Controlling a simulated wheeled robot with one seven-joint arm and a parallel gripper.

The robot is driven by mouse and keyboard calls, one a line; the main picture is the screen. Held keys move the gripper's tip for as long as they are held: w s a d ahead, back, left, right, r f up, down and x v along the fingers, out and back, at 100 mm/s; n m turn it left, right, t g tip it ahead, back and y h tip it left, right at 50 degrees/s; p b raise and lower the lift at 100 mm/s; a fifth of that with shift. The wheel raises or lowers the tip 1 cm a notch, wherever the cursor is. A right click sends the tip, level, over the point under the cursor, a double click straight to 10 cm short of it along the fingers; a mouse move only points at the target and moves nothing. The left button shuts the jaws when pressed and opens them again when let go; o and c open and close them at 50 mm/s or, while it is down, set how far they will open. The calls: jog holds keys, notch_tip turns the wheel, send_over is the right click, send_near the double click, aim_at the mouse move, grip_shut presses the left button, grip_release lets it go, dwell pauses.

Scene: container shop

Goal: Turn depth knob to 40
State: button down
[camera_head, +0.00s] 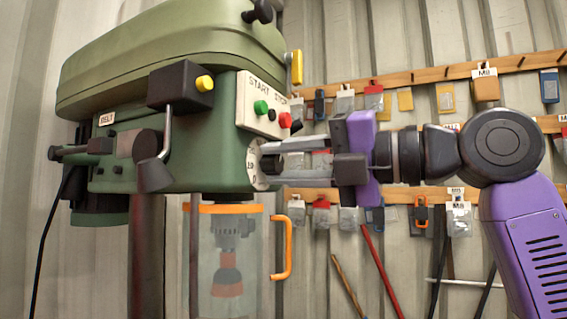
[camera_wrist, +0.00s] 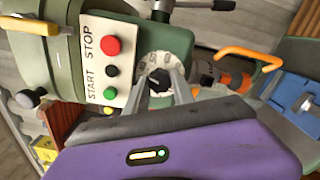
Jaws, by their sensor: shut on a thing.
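The depth knob (camera_wrist: 158,82) is a small black knob on a pale round dial (camera_wrist: 166,65) with dark markings, on the front of the green drill press (camera_head: 170,60). In the head view the dial (camera_head: 252,163) shows edge-on beside the knob (camera_head: 271,164). My gripper (camera_head: 285,158) reaches in from the right and is shut on the knob. In the wrist view its two fingers (camera_wrist: 170,88) lie on either side of the knob. The fingers hide part of the dial, and I cannot read which number the knob points to.
Above the dial is a START STOP panel (camera_head: 263,103) with green and red buttons. A clear guard (camera_head: 205,260) with an orange handle (camera_head: 289,250) hangs below around the chuck. A lever (camera_head: 153,172) is at left. Pegboard rails (camera_head: 430,75) with hanging packets line the wall behind.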

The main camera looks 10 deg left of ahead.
jog(key=c, duration=1.1)
grip_release()
jog(key=shift+f, duration=0.1)
jog(key=b+v, duration=0.1)
jog(key=v, duration=0.6)
jog(key=shift+s+d, duration=0.15)
jog(key=shift+d, duration=0.2)
